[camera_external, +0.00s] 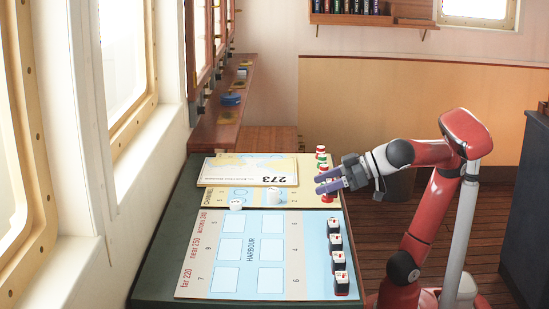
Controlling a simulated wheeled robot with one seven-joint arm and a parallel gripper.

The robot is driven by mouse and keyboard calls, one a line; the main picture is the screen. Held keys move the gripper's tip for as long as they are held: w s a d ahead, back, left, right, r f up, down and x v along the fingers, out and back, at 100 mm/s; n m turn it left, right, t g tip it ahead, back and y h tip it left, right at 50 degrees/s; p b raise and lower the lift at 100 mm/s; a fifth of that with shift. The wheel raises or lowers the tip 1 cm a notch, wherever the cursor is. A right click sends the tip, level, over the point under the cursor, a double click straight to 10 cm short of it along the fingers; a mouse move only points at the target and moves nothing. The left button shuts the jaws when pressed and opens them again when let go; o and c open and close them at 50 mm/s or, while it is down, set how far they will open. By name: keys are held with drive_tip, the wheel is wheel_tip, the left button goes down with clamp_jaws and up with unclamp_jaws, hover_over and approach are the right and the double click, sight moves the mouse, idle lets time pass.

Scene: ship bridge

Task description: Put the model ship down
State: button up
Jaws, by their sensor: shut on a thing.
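My gripper (328,182), with purple-grey fingers, is at the right edge of the far, yellow part of the chart board (291,197). It is shut on a small red and white piece (329,197), which shows just below the fingers and is partly hidden by them. I take this piece to be the model ship, but it is too small to make out its shape. I cannot tell whether its underside touches the board.
More small red and white pieces (321,150) stand just beyond my gripper. A card marked 273 (240,172) lies at the far left of the green table (158,260). The harbour board's middle is clear.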

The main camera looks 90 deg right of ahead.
sight(324, 219)
wheel_tip(324, 219, down, 7)
drive_tip(key=b, duration=0.4)
drive_tip(key=shift+f, duration=0.2)
drive_tip(key=o, duration=1)
drive_tip(key=shift+c, duration=0.2)
drive_tip(key=shift+r+p, duration=0.2)
drive_tip(key=shift+p, duration=0.15)
drive_tip(key=v, duration=0.6)
drive_tip(key=shift+s+d+f+b, duration=0.1)
drive_tip(key=shift+s+b, duration=0.3)
drive_tip(key=shift+s, duration=0.55)
drive_tip(key=shift+c, duration=1.1)
